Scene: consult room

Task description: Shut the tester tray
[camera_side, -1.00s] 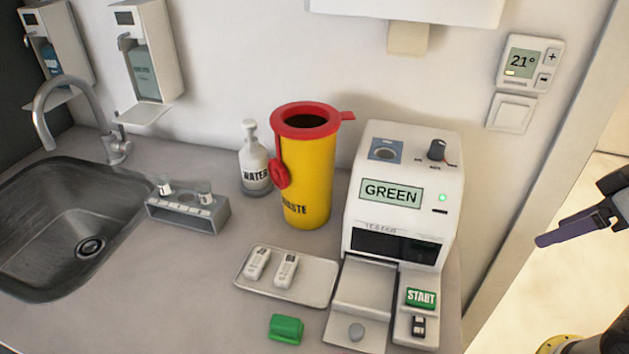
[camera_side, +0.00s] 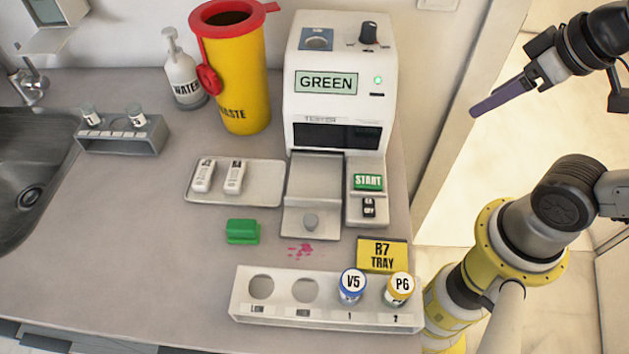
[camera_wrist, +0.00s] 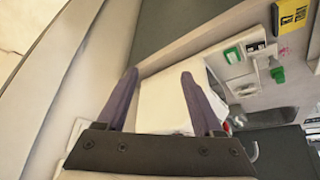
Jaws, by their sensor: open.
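The white tester (camera_side: 340,60) stands at the back of the counter, its display reading GREEN and a green light lit. Its tray (camera_side: 314,180) is out at the front, below the dark slot (camera_side: 335,133). In the wrist view my gripper (camera_wrist: 158,78) shows two purple fingers spread apart with nothing held. The tester's white body (camera_wrist: 165,105) shows beyond and between them.
A green block (camera_side: 242,231) and a dish with two white devices (camera_side: 265,185) lie left of the tray. A rack (camera_side: 325,317) with two capped vials and a yellow R7 TRAY sign (camera_side: 382,254) are in front. The waste bin (camera_side: 235,80) stands left. Pink spots (camera_side: 300,250) mark the counter.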

